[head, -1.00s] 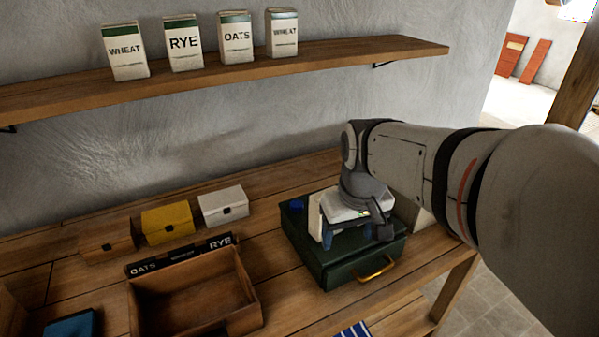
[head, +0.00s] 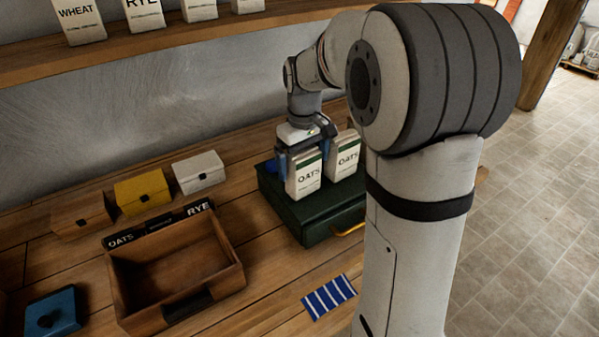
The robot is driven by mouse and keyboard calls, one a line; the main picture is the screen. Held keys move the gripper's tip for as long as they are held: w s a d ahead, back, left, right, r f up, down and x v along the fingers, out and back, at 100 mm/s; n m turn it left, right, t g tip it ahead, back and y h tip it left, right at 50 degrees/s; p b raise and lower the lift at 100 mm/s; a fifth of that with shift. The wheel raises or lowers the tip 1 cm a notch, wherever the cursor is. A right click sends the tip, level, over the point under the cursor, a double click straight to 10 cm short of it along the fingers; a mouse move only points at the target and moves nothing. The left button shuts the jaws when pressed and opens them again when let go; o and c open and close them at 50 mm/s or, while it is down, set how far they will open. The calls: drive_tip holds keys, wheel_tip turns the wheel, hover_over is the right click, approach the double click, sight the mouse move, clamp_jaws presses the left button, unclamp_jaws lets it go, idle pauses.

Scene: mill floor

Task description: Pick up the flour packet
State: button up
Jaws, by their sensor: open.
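Two white flour packets with green tops, both marked OATS, stand upright side by side on a dark green box (head: 318,227). The left OATS packet (head: 304,183) is under my gripper (head: 304,158), and the right OATS packet (head: 345,162) stands just beside it. My gripper points down, open, with its blue fingers at either side of the left packet's top. I cannot tell whether the fingers touch it. My arm hides part of the green box's right side.
An open wooden crate (head: 238,279) labelled OATS and RYE stands left of the green box. Yellow (head: 143,194), white (head: 198,173) and brown (head: 80,217) boxes line the back. A blue box (head: 52,312) and striped cloth (head: 328,297) lie in front. The shelf (head: 130,53) holds more packets.

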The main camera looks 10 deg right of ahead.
drive_tip(key=shift+f, duration=1.45)
drive_tip(key=shift+c, duration=0.4)
drive_tip(key=c, duration=1.3)
drive_tip(key=shift+o, duration=0.2)
drive_tip(key=shift+r, duration=0.1)
